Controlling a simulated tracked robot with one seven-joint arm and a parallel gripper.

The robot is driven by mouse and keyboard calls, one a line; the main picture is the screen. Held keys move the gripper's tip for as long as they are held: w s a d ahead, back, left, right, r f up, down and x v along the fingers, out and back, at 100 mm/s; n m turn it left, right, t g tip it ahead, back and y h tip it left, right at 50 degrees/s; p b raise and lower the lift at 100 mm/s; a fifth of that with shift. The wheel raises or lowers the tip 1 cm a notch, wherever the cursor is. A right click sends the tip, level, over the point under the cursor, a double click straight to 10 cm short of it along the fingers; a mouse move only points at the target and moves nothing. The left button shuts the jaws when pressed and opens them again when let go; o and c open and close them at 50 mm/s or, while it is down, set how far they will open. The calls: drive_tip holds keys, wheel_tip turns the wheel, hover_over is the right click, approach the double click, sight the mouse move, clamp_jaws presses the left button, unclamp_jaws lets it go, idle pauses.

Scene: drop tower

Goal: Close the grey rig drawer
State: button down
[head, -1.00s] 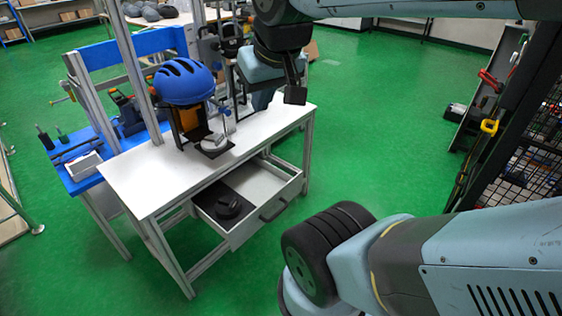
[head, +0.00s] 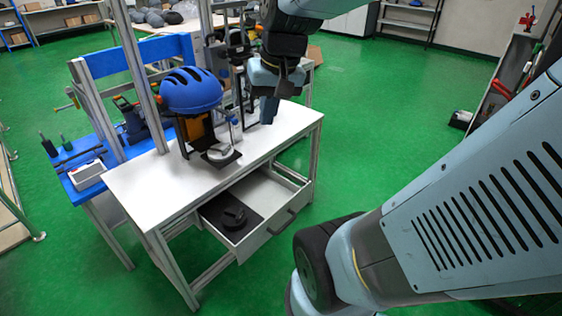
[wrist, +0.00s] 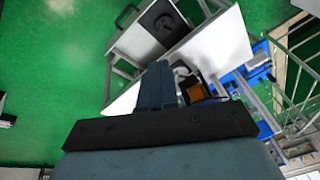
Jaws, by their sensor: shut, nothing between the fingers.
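The grey rig drawer (head: 247,245) stands pulled out from under the white table top (head: 140,187). Its dark bar handle (head: 281,221) is on the front panel. A black round part on a dark mat (head: 231,216) lies inside. The drawer also shows at the top of the wrist view (wrist: 193,48), with its handle (wrist: 127,16) at the top left. My gripper (head: 270,110) is over the right part of the table top, behind the drawer and apart from it. In the wrist view its fingers (wrist: 158,82) are together, with nothing held.
A blue helmet (head: 190,91) sits on a stand on the table, left of my gripper. Metal uprights rise behind it. A blue bench (head: 85,160) with tools adjoins at the left.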

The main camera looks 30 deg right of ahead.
drive_tip(key=w+d+f+m+y, duration=0.55)
drive_tip(key=d+f, duration=0.25)
drive_tip(key=f, duration=0.3)
drive_tip(key=w+d+f+m+y, duration=0.5)
drive_tip(key=w+d+f+m, duration=0.15)
drive_tip(key=d+f, duration=0.35)
drive_tip(key=s+d+f+m+t, duration=0.1)
drive_tip(key=d+f+m+t, duration=0.25)
drive_tip(key=f, duration=0.35)
drive_tip(key=s+d+f+m+t, duration=0.1)
drive_tip(key=d+f+m+t, duration=0.25)
drive_tip(key=f, duration=0.25)
drive_tip(key=m+t+h, duration=0.5)
drive_tip(key=m+t, duration=0.2)
drive_tip(key=m, duration=0.4)
approach(308, 185)
drive_tip(key=x, duration=0.7)
drive_tip(key=shift+a+r, duration=0.1)
drive_tip(key=shift+r, duration=0.05)
